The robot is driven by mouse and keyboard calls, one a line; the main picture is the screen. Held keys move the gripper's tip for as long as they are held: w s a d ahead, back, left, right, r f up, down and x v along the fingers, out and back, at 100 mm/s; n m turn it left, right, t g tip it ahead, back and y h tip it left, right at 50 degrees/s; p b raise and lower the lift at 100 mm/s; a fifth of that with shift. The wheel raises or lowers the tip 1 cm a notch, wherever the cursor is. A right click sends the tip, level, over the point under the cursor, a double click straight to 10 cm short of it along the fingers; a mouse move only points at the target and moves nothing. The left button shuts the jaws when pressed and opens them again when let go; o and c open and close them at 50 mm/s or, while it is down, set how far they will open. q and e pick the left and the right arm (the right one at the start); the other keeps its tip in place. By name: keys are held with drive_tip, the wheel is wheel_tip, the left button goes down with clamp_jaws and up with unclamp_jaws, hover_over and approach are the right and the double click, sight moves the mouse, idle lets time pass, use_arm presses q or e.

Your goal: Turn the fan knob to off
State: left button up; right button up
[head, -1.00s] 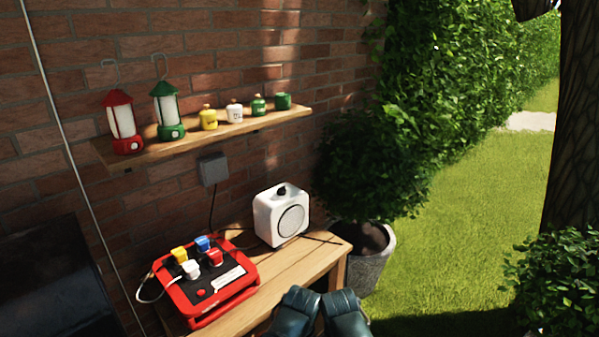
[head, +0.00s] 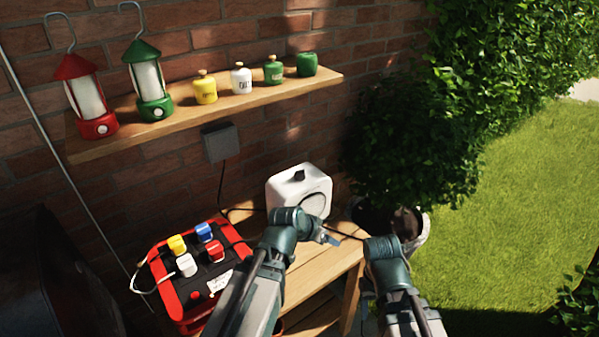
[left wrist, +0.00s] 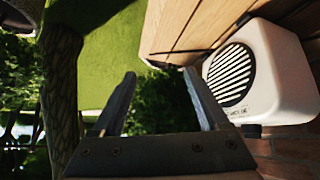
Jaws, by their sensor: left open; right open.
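The white fan (head: 299,190) is a rounded box with a round grille on its front and a black knob (head: 297,177) on top. It stands on the wooden bench. My left gripper (head: 333,239) points right, just in front of the fan. In the left wrist view its two fingers (left wrist: 160,95) are apart with nothing between them. My right gripper (head: 369,315) is low by the bench's right end, partly hidden by its arm; I see nothing held in it.
A red box (head: 160,269) with coloured plugs sits left on the bench (head: 328,268). A shelf (head: 150,134) above bears two lanterns and several small pots. A potted bush (head: 420,235) stands at right; a cable runs behind the fan.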

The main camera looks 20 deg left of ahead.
use_arm(q)
drive_tip(key=w+a+r+n+t, duration=0.2)
drive_tip(key=w+a+r+t, duration=0.2)
drive_tip(key=w+a+r, duration=0.3)
drive_tip(key=n+t+y, duration=0.1)
drive_tip(key=t+y, duration=0.1)
drive_tip(key=t, duration=0.1)
approach(299, 174)
drive_tip(key=b+x, duration=0.4)
drive_tip(key=x, duration=0.5)
drive_tip(key=shift+w+f+b, duration=0.1)
drive_tip(key=shift+f+b, duration=0.05)
drive_tip(key=shift+b, duration=0.25)
clamp_jaws()
